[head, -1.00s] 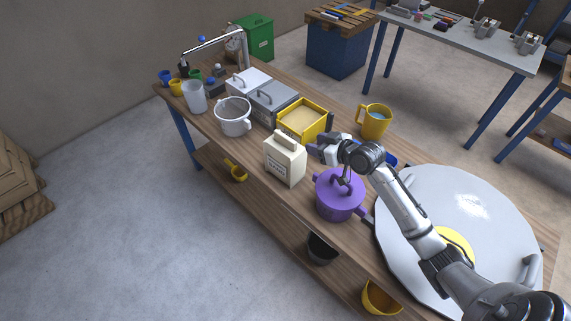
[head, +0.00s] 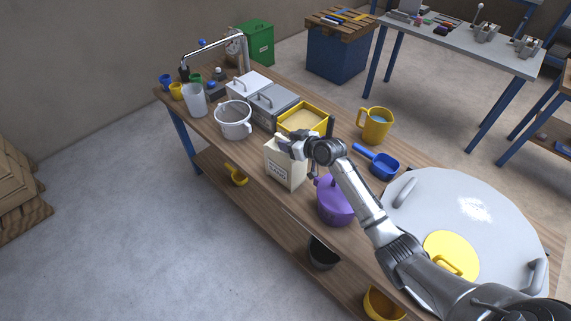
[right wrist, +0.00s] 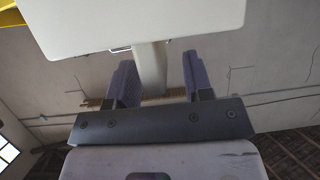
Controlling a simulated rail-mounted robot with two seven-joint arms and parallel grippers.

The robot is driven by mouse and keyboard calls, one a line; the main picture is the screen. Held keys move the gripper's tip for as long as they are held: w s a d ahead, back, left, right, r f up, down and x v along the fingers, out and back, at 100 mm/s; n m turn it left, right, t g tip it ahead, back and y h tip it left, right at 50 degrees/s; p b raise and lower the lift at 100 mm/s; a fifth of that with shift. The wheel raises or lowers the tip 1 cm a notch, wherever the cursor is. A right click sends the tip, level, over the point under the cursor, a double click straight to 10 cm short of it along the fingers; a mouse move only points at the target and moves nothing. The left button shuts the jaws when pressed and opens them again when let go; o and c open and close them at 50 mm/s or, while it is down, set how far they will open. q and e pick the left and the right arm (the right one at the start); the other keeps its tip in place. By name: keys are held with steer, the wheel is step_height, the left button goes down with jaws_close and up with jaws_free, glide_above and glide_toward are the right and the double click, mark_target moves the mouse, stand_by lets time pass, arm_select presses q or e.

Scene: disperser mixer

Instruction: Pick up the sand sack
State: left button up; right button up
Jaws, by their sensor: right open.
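The sand sack (head: 286,173) is a cream, box-shaped container labelled SAND, standing upright near the front edge of the wooden table. My right gripper (head: 284,143) is at its top and hides most of its handle. In the right wrist view the sack's pale body (right wrist: 140,25) fills the top. A pale upright part of it, seemingly the handle, lies between the two fingers of my open right gripper (right wrist: 158,80), with gaps on both sides. My left gripper is not in view.
A yellow sand tray (head: 318,128) is behind the sack and a white pot (head: 233,120) to the left. A blue scoop (head: 381,165) and a yellow jug (head: 375,125) stand behind right.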

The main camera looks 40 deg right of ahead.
steer(key=shift+w+f, duration=0.2)
steer(key=shift+w, duration=0.2)
steer(key=shift+c, duration=0.2)
jaws_close()
steer(key=shift+r, duration=0.3)
steer(key=shift+f, duration=0.1)
